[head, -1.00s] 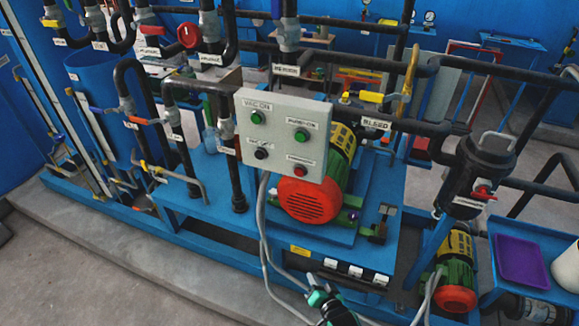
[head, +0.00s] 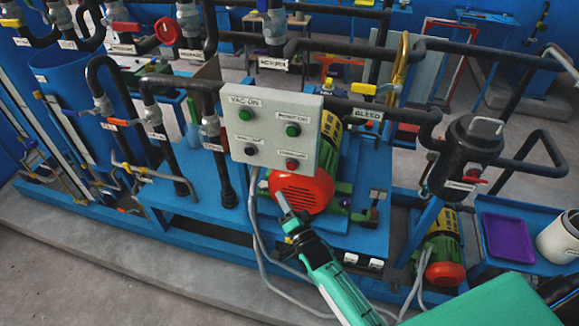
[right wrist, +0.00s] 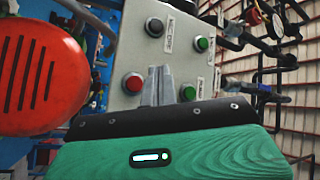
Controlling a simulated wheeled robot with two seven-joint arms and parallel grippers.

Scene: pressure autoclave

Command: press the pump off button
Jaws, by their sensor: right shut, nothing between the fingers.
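The grey control panel (head: 271,136) stands in front of the red pump motor (head: 300,190). Its red button (head: 292,164), with a blurred label, is at the lower right and appears to be the pump off button. It also shows in the right wrist view (right wrist: 133,82). The green pump on button (head: 293,130) is above it. My right gripper (head: 283,204) is shut and empty, its tip below the panel in the head view, in front of the motor. In the right wrist view, its fingers (right wrist: 158,88) appear between the red and a green button; contact cannot be told. My left gripper is not in view.
The panel also carries a green vac on button (head: 245,115) and a dark button (head: 251,150). Grey cables (head: 256,240) hang below the panel. Black pipes with valves surround it. A purple tray (head: 508,238) lies at the right.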

